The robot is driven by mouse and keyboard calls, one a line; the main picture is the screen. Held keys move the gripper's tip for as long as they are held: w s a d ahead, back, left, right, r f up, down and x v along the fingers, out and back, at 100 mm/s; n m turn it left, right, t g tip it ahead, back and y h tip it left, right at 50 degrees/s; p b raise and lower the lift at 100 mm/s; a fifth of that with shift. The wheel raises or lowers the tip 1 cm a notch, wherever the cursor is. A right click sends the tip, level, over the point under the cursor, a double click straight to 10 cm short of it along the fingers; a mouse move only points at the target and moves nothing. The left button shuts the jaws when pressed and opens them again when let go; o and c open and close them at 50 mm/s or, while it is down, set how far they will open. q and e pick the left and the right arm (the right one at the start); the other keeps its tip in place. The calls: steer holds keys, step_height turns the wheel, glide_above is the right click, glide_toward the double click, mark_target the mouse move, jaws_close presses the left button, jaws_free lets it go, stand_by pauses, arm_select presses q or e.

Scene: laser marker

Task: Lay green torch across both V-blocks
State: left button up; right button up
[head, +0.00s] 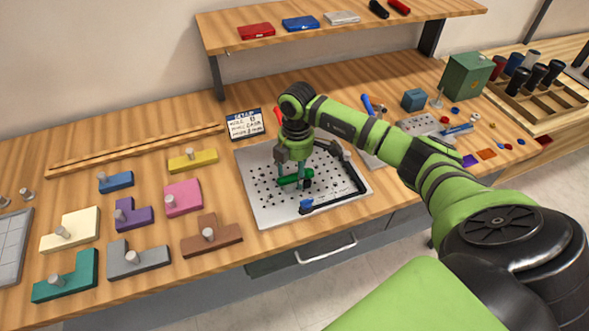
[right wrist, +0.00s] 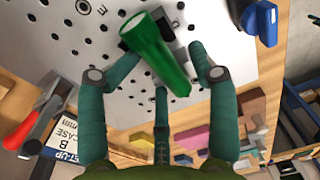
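A green torch (head: 293,181) is low over the perforated metal plate (head: 262,205), between the fingers of my right gripper (head: 299,176). In the right wrist view the torch (right wrist: 158,55) lies diagonally, its wide end at the upper left. The right gripper's teal fingers (right wrist: 165,62) are apart around it, with a visible gap on the right side. A second V-block is not clearly visible. My left gripper is out of view.
A sign card (head: 245,124) and a red-handled clamp (head: 278,118) stand behind. Coloured knobbed blocks (head: 183,197) fill the left of the bench. A shelf (head: 340,28) overhangs the back.

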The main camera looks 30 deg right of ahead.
steer(key=shift+s+d, duration=0.1)
steer(key=shift+d, duration=0.05)
steer(key=shift+r+p, duration=0.3)
step_height(320, 180, up, 13)
steer(key=b, duration=0.3)
steer(key=shift+w+d+f+b, duration=0.2)
steer(key=shift+w+d+b, duration=0.05)
steer(key=shift+w+b, duration=0.1)
steer(key=shift+f, duration=0.1)
stand_by(1.0)
